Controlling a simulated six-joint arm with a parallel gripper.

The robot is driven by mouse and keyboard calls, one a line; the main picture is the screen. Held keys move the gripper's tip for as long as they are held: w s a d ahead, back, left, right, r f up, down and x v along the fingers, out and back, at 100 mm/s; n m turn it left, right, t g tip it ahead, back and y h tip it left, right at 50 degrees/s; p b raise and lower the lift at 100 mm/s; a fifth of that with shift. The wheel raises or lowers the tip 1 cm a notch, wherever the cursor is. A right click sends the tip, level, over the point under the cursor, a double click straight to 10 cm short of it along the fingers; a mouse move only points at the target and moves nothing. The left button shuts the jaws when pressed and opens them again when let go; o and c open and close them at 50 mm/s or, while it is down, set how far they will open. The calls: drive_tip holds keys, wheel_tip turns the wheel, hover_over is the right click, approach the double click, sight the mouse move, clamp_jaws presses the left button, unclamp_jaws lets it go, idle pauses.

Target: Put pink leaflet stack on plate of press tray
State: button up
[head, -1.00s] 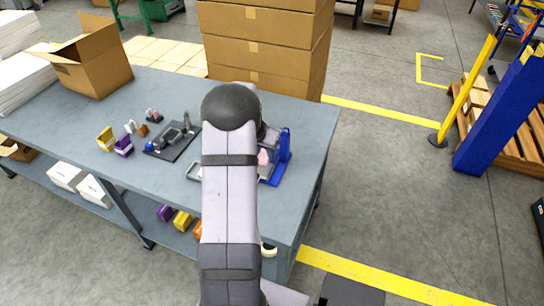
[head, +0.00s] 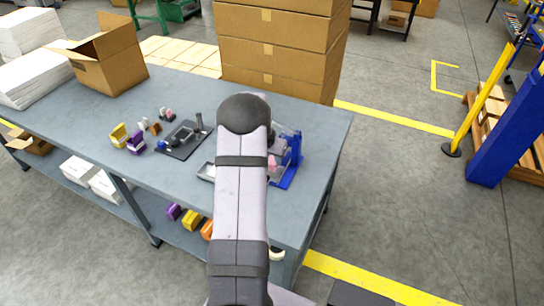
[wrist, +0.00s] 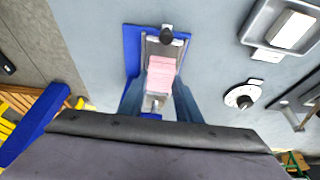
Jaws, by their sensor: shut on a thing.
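The pink leaflet stack (wrist: 161,74) is between the fingers of my gripper (wrist: 158,100) in the wrist view. My gripper is shut on it. The stack is in front of the blue press (wrist: 131,48), which has a grey frame and a black knob (wrist: 166,36). The stack covers much of the press's plate, and I cannot tell whether it touches it. In the head view the press (head: 293,165) stands near the table's right end, and a bit of the pink stack (head: 272,162) shows beside my arm. My arm hides the gripper there.
A grey tray (wrist: 256,22) with a white block and a white round dial (wrist: 241,97) lie beside the press. A black plate with small tools (head: 183,140), yellow and purple blocks (head: 136,142) and an open carton (head: 108,62) are further left on the table (head: 330,135).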

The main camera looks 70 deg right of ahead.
drive_tip(key=shift+f+b, duration=1.2)
drive_tip(key=shift+f, duration=0.35)
drive_tip(key=o, duration=1.1)
drive_tip(key=shift+r, duration=0.2)
drive_tip(key=shift+r+p, duration=3)
drive_tip(key=shift+r, duration=1.85)
